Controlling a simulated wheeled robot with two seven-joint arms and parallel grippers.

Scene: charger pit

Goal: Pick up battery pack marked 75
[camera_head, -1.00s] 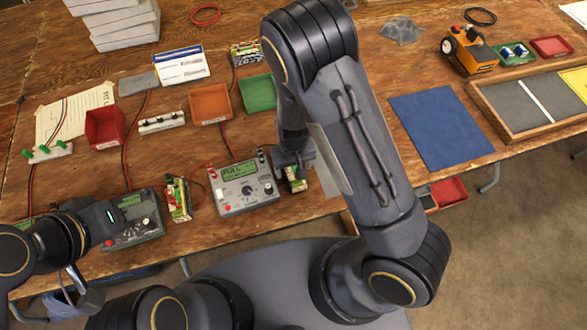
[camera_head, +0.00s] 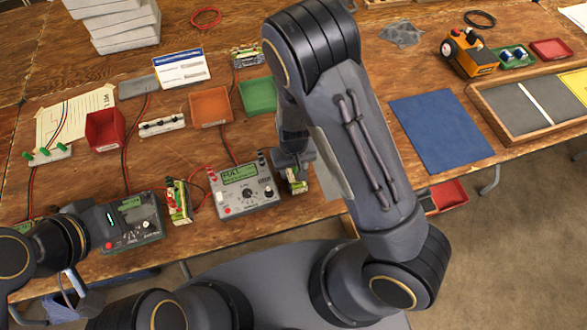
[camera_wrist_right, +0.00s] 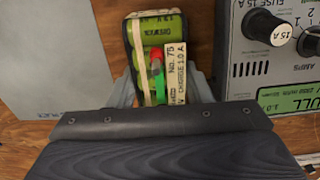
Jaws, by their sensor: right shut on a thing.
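The battery pack marked No. 75 (camera_wrist_right: 149,40) has green cells, a tan band and a paper label reading "charge 1.0 A". In the head view the pack (camera_head: 297,182) shows just right of the grey charger. My right gripper (camera_head: 291,162) is shut on it; in the right wrist view its fingers lie either side of the pack's lower end. I cannot tell whether the pack touches the table. The grey charger (camera_head: 245,187) has a screen reading FULL. My left gripper (camera_head: 88,222) is at the dark charger (camera_head: 135,220) on the left; its fingertips are unclear.
Another battery pack (camera_head: 177,202) stands between the two chargers. Red (camera_head: 104,130), orange (camera_head: 210,106) and green (camera_head: 259,95) trays lie behind. A blue mat (camera_head: 441,130) lies clear on the right, beside a wooden-framed tray (camera_head: 515,143). The table's front edge is close.

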